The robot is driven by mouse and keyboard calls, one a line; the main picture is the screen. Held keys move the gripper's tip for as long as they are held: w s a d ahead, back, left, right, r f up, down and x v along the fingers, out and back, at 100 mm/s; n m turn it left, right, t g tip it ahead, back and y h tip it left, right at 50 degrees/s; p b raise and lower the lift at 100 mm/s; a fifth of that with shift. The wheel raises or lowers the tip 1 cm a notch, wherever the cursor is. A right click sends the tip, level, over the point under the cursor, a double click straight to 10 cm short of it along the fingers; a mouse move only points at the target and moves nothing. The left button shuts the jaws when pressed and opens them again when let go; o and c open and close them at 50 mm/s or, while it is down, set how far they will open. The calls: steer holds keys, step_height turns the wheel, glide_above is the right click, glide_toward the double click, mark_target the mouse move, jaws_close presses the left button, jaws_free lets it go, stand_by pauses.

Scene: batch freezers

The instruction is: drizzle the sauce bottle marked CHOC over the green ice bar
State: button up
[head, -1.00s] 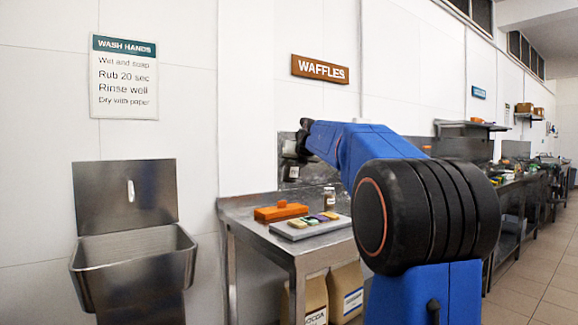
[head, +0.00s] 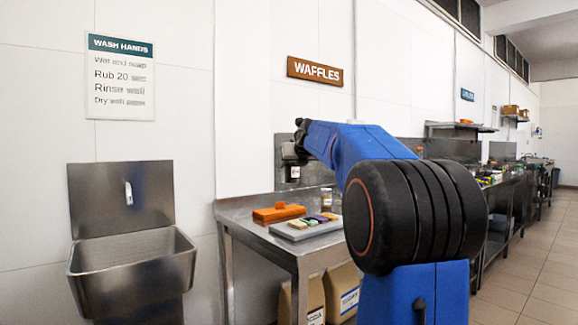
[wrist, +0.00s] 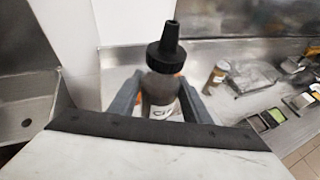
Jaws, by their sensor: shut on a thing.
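My gripper (wrist: 158,100) is shut on a dark sauce bottle (wrist: 160,88) with a black nozzle cap. The bottle's white label is partly hidden by the jaws; it seems to begin with "CH". The bottle stands about upright, nozzle up. In the head view my gripper (head: 291,155) holds the bottle (head: 294,173) in the air above the back of the steel table. A green ice bar (head: 311,222) lies among several coloured bars on a grey tray (head: 290,236), below and right of the bottle. Green also shows in the wrist view (wrist: 257,124).
A small brown jar (head: 328,198) with a pale label stands behind the tray. An orange block with a knob (head: 278,213) lies left of the tray on the steel table (head: 262,240). A steel sink (head: 130,262) is at the left. Sacks stand under the table.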

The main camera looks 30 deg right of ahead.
stand_by(0.5)
steer(key=s+a, duration=0.2)
steer(key=s, duration=0.5)
steer(key=s+a, duration=0.3)
steer(key=s, duration=0.4)
steer(key=shift+a, duration=0.35)
steer(key=shift+w, duration=0.1)
